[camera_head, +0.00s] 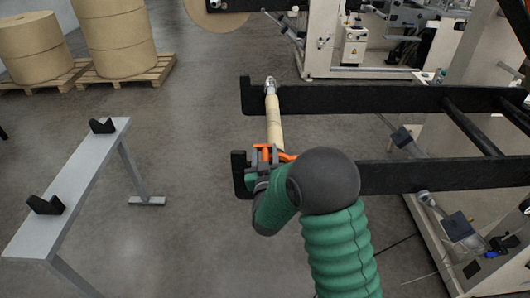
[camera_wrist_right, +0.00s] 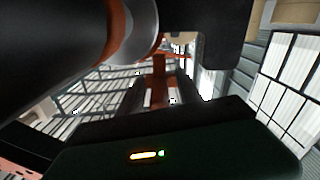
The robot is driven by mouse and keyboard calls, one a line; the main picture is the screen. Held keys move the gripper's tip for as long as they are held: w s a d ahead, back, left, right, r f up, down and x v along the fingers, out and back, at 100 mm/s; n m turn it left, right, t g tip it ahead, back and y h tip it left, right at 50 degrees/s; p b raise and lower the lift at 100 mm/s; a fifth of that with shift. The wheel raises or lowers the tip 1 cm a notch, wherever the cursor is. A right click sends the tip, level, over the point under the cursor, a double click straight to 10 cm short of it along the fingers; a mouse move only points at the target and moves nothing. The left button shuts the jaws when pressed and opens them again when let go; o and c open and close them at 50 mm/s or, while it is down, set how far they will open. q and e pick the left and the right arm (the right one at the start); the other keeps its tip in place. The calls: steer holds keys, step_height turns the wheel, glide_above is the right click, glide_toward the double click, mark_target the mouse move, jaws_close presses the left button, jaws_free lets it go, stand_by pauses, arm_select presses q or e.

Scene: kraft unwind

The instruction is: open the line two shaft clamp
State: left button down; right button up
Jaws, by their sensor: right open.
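A pale tan shaft or core (camera_head: 275,125) spans between two black machine arms in the head view. An orange part (camera_head: 278,153), seemingly the shaft clamp, shows at its near end, by the nearer black arm (camera_head: 420,175). My right gripper (camera_head: 263,165) is open at this near end, right beside the orange part; its own wrist hides much of it. I cannot tell whether it touches the clamp. In the right wrist view, an orange band with a silver face (camera_wrist_right: 135,28) is close at the top. Whether the clamp is open or closed is unclear. My left gripper is not in view.
A grey bench (camera_head: 85,180) with two black V-shaped rests stands at the left. Brown paper rolls (camera_head: 120,40) sit on pallets at the back left. The farther black arm (camera_head: 380,99) runs parallel to the nearer one. The floor between bench and machine is clear.

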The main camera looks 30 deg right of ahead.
jaws_close()
stand_by(0.3)
stand_by(1.2)
